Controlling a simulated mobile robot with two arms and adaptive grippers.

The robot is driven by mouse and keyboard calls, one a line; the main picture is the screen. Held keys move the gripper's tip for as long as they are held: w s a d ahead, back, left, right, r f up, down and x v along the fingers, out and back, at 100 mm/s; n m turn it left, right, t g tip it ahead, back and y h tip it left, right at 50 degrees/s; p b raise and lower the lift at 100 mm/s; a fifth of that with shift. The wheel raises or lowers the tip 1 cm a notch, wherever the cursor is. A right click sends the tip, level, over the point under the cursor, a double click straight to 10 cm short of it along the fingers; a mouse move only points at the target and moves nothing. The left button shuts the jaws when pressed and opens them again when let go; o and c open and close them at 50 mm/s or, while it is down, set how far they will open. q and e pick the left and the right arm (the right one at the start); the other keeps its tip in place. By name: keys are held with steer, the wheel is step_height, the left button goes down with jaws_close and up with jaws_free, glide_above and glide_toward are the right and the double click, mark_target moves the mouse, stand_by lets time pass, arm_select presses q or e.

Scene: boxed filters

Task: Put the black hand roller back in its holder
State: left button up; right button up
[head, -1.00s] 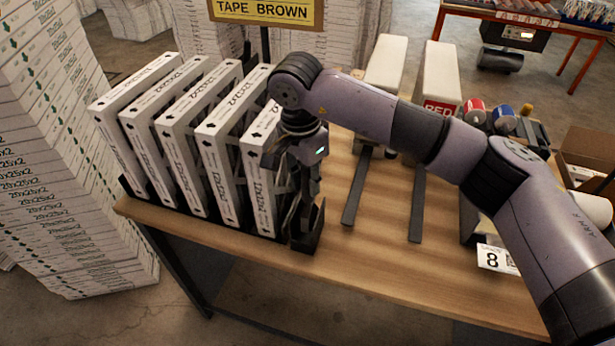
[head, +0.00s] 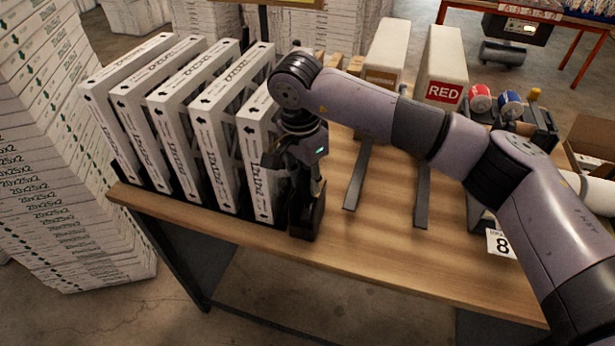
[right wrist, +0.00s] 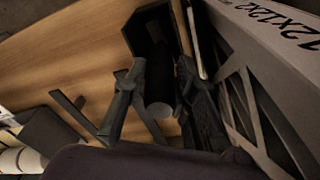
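My right gripper (head: 306,183) is over the table's front edge, just above the dark, box-shaped holder (head: 306,222), beside the last white filter box. In the right wrist view the fingers (right wrist: 160,82) stand apart with the black hand roller (right wrist: 159,109) between them, its pale grey end towards the camera. The fingers look shut on it, though contact is hard to see in the shadow. The open black holder (right wrist: 148,28) lies just beyond the fingertips. The roller's far end is dark, so how deep it reaches into the holder cannot be told. My left gripper is not in view.
A row of white filter boxes (head: 205,135) stands close on the left of the gripper. Tall blocks, one marked RED (head: 443,70), stand behind on the wooden table (head: 385,245), with dark bars before them. Red and blue rolls (head: 495,100) sit at right.

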steer(key=o, duration=0.4)
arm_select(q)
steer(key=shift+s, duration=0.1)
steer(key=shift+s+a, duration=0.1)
arm_select(e)
steer(key=r, duration=0.8)
steer(key=a+r, duration=0.1)
steer(key=r, duration=0.3)
steer(key=shift+s, duration=0.4)
steer(key=shift+f, duration=0.1)
